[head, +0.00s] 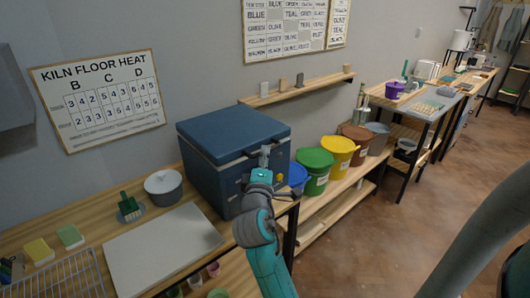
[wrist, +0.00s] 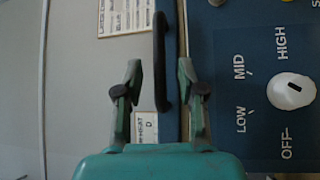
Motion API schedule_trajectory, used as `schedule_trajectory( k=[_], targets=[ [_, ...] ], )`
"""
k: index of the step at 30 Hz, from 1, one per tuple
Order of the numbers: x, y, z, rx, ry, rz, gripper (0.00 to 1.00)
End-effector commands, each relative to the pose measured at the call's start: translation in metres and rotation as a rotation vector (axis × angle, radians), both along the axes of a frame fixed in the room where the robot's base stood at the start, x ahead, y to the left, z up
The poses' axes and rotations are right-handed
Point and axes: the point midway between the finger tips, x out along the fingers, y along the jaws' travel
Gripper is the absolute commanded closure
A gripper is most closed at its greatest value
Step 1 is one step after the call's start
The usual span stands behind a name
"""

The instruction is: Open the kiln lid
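The kiln (head: 226,172) is a blue box on the wooden bench, and its lid (head: 232,130) is shut. In the wrist view the lid's black bar handle (wrist: 160,60) stands out from the lid edge. My gripper (head: 264,158) is at the kiln's front, at the lid edge. In the wrist view my gripper (wrist: 160,75) is open, with a finger on each side of the handle and a visible gap to it. The kiln's front panel (wrist: 225,90) has a white knob (wrist: 291,91) with OFF, LOW, MID and HIGH labels.
Coloured buckets, including a green one (head: 314,172), stand on a low shelf to the right. A wall shelf (head: 297,88) hangs behind. Floor (head: 370,240) is clear at right.

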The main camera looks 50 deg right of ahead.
Motion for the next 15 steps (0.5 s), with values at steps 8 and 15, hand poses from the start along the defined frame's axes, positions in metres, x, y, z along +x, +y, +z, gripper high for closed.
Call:
schedule_trajectory(
  k=[8,15],
  targets=[
    [0.014,-0.023,0.004,0.0,-0.001,0.001,0.61],
    [0.016,-0.026,0.004,0.0,0.0,0.001,0.61]
  ],
)
